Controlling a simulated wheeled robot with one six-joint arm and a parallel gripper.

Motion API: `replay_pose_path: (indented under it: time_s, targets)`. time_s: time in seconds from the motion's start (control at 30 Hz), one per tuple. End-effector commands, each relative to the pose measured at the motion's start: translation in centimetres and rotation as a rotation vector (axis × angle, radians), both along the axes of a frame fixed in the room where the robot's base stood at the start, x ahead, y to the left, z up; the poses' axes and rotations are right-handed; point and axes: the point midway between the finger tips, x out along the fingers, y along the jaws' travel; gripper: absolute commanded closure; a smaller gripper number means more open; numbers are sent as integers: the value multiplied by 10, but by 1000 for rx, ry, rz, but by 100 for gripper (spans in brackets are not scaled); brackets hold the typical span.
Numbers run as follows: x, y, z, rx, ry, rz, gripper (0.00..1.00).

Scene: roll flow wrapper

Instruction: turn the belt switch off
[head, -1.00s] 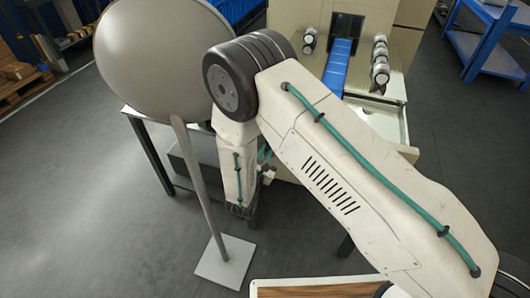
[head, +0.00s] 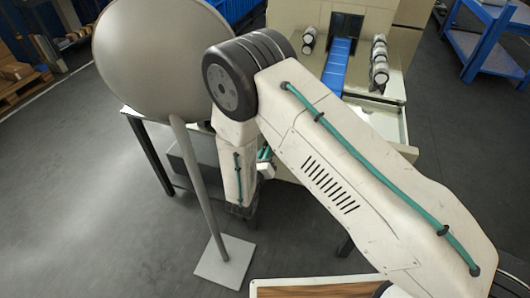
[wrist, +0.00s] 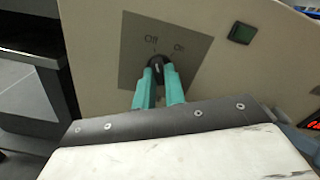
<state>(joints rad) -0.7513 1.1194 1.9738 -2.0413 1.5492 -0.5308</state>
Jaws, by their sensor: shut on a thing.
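The belt switch (wrist: 156,67) is a small black knob on a grey plate (wrist: 130,62), with "Off" and "On" printed above it. It shows in the wrist view. Its pointer faces roughly up the plate, and I cannot tell exactly which label it points at. My gripper (wrist: 159,78) has two teal fingers, one on each side of the knob, shut on it. The fingers hide the knob's lower part. In the head view my arm hides the switch and most of my gripper.
A large grey disc on a stand (head: 150,58) stands close left of my arm.

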Motion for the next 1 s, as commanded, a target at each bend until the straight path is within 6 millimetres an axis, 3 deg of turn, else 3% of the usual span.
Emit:
replay_pose_path:
  time_s: [0.63,0.67,0.73,1.0]
  targets:
    - [-1,1,-1,-49,19,3,100]
    - [-1,1,-1,-49,19,3,83]
    - [-1,1,-1,-49,19,3,66]
    - [-1,0,0,-48,19,0,66]
